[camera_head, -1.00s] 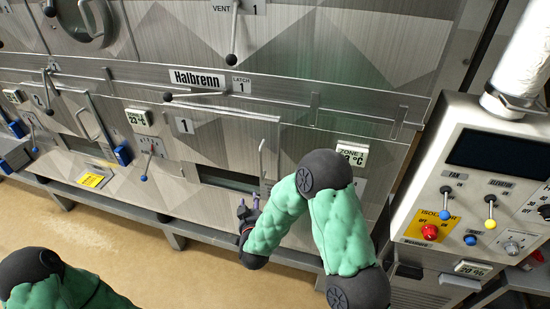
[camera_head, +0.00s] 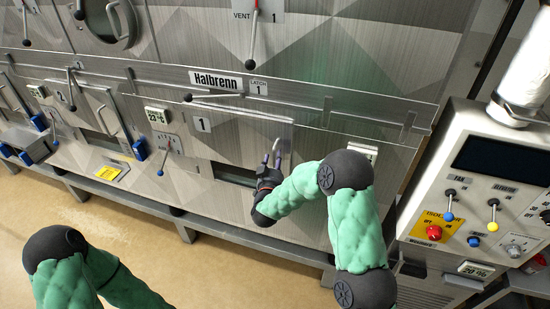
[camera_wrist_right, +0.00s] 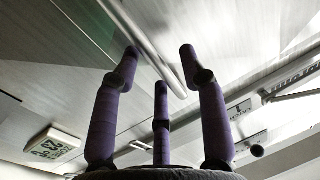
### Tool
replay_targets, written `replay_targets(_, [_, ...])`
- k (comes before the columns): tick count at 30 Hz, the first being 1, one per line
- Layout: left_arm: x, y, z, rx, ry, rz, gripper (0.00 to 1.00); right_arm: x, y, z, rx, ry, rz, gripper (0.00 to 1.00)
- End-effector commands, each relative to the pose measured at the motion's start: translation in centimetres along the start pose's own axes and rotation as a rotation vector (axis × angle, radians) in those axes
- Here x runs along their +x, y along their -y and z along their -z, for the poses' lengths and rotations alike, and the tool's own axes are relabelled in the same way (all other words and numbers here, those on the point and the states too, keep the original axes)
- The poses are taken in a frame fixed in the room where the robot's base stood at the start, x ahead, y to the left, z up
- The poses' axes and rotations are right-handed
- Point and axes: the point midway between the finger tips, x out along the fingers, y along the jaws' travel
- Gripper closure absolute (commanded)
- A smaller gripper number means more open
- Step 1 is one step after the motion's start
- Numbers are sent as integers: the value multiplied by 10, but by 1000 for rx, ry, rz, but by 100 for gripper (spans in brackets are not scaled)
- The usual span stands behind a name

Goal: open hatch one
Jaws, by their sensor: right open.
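Hatch one (camera_head: 235,138) is a grey metal panel marked 1, under the Halbrenn sign, with a dark slot at its lower part. Its upright bar handle (camera_head: 279,148) is near the right side. The latch 1 lever (camera_head: 225,97) lies almost level above the panel, black knob to the left. My right gripper (camera_head: 271,162) is open at the handle. In the right wrist view, the purple fingers (camera_wrist_right: 160,70) are spread and the handle bar (camera_wrist_right: 150,45) runs between the two outer fingertips; contact cannot be told. My left arm shows at lower left, its gripper out of view.
A control box (camera_head: 480,190) with a red button and switches stands at the right. A vent lever (camera_head: 254,38) hangs above. Another hatch with a handle (camera_head: 107,110) is at the left. The tan floor (camera_head: 180,255) in front is clear.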

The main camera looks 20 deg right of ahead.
Motion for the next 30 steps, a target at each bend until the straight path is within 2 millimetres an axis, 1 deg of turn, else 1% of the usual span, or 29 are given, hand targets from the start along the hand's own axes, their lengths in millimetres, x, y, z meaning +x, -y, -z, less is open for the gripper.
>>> replay_targets(1, [-1,0,0,0,0,0,100,5,0,0,0,0,-1,57])
replay_targets(4, [-1,0,0,0,0,0,100,10,0,0,0,1,0,57])
replay_targets(13, [-1,0,0,0,0,0,100,12,0,0,0,0,0,57])
replay_targets(14, [-1,0,0,0,0,0,100,12,0,0,0,0,0,60])
replay_targets(15, [-1,0,0,0,0,0,100,12,0,0,0,0,0,71])
replay_targets(17, [-1,0,0,0,0,0,100,12,0,0,0,0,0,88])
replay_targets(18, [-1,0,0,0,0,0,100,12,0,0,0,1,0,99])
replay_targets(26, [-1,0,0,0,0,0,100,11,1,0,0,0,1,100])
replay_targets(30, [1,0,0,0,0,0,100,8,11,0,0,0,-2,100])
